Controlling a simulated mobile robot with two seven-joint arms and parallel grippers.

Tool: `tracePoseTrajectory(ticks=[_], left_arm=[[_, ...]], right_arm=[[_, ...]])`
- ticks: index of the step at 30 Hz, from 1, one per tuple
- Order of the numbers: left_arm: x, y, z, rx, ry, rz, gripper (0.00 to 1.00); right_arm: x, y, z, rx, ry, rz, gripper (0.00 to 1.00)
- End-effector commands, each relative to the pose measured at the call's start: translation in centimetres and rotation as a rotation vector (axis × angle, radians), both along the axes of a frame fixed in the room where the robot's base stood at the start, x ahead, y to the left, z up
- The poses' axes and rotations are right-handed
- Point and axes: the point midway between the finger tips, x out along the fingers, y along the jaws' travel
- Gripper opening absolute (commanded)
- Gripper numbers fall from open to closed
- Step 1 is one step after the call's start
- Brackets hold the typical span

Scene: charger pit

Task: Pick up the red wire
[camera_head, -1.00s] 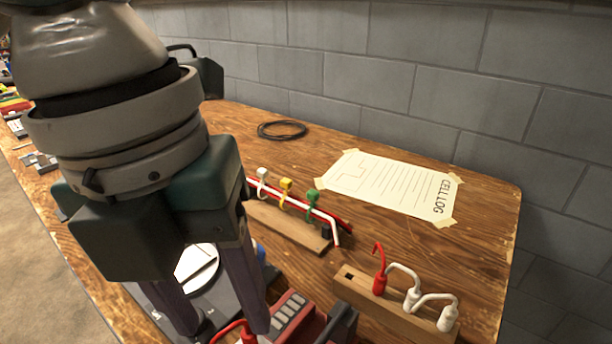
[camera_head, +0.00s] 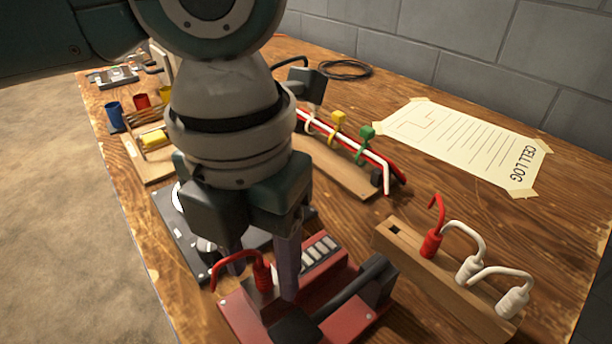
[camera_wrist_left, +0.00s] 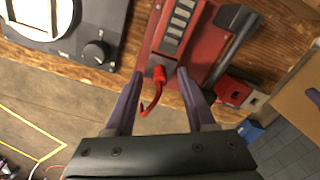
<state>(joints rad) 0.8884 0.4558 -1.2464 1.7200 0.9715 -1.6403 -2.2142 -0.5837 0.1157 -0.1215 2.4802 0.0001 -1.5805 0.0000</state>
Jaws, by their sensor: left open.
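A short red wire (camera_head: 236,257) arches from a plug on the red device (camera_head: 240,304), its free end hanging over the device's left side. My left gripper (camera_head: 262,283) is open and points down over the red device. In the left wrist view, the red wire (camera_wrist_left: 152,101) and its plug lie between the two spread fingers (camera_wrist_left: 160,80), apparently not gripped. Another red wire (camera_head: 434,234) stands in a wooden block (camera_head: 395,258) at the right, beside white ones.
A dark scale-like unit (camera_head: 180,235) is left of the red device. A wooden rack (camera_head: 340,172) holds long red and white rods with coloured clips. A cell log sheet (camera_head: 460,145) and a black cable loop (camera_head: 343,69) lie behind on the table.

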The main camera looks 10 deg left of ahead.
Motion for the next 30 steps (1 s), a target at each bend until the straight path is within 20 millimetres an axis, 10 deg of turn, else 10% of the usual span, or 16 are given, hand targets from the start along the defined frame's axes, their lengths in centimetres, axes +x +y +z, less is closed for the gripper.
tracePoseTrajectory(ticks=[8, 22, 30], left_arm=[[0.01, 0.01, -0.71, 0.000, -0.001, 0.000, 0.55], [0.03, 0.03, -0.67, 0.000, -0.001, 0.000, 0.02], [0.03, 0.03, -0.66, 0.000, -0.001, 0.000, 0.00]], right_arm=[[0.09, -0.06, -0.17, -0.002, -0.002, -0.001, 0.50], [0.14, -0.27, -0.16, -0.009, -0.004, 0.003, 0.50], [0.16, -0.26, -0.15, -0.009, -0.004, 0.003, 0.50]])
